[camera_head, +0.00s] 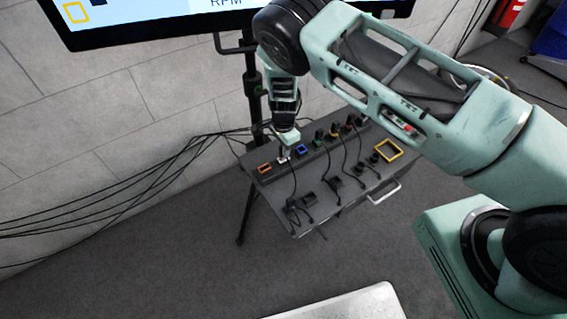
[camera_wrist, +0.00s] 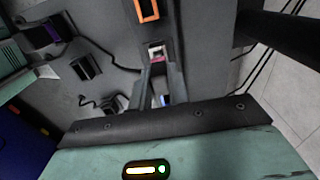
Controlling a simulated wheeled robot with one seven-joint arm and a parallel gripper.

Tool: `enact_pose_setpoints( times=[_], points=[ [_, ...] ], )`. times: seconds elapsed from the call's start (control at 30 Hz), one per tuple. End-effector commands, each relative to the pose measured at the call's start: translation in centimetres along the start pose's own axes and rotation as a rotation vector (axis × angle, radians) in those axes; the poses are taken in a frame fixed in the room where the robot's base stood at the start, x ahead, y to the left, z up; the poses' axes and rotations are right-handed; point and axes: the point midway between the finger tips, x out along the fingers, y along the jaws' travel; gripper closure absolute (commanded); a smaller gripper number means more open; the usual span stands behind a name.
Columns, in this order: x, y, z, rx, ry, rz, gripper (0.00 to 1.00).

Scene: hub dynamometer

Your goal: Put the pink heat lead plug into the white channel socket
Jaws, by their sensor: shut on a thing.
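The white channel socket (camera_wrist: 155,46) shows in the wrist view just past my fingertips, as a pale frame with a reddish-pink patch within it. In the head view the white socket (camera_head: 283,159) sits in the panel's back row, between an orange-framed and a blue-framed socket. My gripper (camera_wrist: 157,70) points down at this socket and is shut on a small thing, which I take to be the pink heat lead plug. The fingers hide most of the plug. I cannot tell how deep it sits in the socket. In the head view my gripper (camera_head: 284,148) is right over the white socket.
The orange socket (camera_head: 264,168) and blue socket (camera_head: 302,150) are close on either side. Several cabled plugs stand further right along the row, with a yellow frame (camera_head: 388,150) beyond. Black blocks and loose cables lie on the panel's front. A screen stand (camera_head: 252,90) rises behind.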

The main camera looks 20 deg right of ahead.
Motion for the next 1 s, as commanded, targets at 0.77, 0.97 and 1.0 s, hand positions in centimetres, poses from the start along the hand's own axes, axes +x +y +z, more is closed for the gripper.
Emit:
enact_pose_setpoints(
  times=[0.77,0.97,1.0],
  points=[
    [0.4,0.0,0.0,0.0,0.0,-0.001,0.57],
    [-2.1,-0.1,0.0,0.0,0.0,-0.004,0.57],
    [-2.7,-0.1,0.0,0.0,0.0,-0.004,0.57]
  ],
)
